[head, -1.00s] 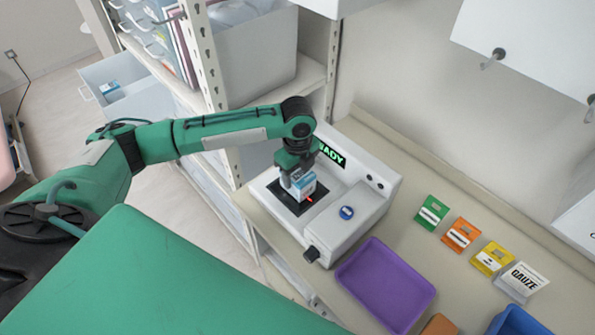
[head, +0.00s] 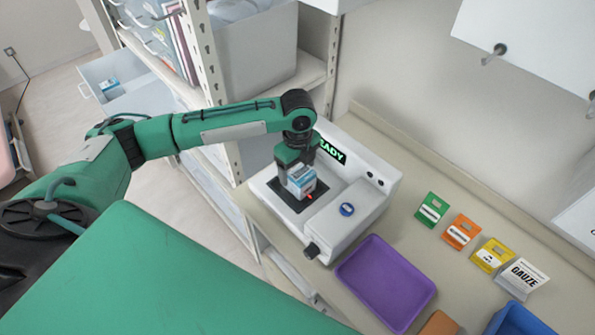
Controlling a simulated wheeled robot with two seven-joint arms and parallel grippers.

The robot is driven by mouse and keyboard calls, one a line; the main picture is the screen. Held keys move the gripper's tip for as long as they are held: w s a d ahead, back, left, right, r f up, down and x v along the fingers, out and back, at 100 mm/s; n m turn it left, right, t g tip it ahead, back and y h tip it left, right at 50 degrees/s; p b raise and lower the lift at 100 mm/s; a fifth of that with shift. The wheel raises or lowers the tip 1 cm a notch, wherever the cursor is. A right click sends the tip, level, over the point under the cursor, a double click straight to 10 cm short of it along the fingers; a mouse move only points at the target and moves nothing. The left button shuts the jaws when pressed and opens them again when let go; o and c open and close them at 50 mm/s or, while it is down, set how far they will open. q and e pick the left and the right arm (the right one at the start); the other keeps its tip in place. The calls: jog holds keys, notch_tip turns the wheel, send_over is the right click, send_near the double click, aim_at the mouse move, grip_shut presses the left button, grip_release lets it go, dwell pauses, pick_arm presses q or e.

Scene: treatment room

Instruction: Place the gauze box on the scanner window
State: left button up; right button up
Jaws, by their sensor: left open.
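The gauze box (head: 301,182), small, white and blue, is at the black scanner window (head: 289,204) of the white scanner (head: 345,221). A red light spot shows by its lower right edge. I cannot tell whether its base fully touches the window. My left gripper (head: 297,170) points down over the box from above, its jaws open around the top of it and partly hiding it. The scanner's display (head: 331,150) is lit green, with "READY" partly hidden by my arm. My right gripper is not in view.
A purple tray (head: 383,284) lies right of the scanner, with a blue bin (head: 516,320) farther right. Green, orange and yellow cards (head: 461,232) and a GAUZE sign (head: 523,278) stand along the counter's back. A shelf post (head: 209,62) rises behind my left arm.

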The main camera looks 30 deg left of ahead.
aim_at(298, 169)
pick_arm(q)
notch_tip(298, 169, up, 11)
jog(key=b, duration=0.2)
jog(key=shift+f, duration=0.2)
dwell(0.4)
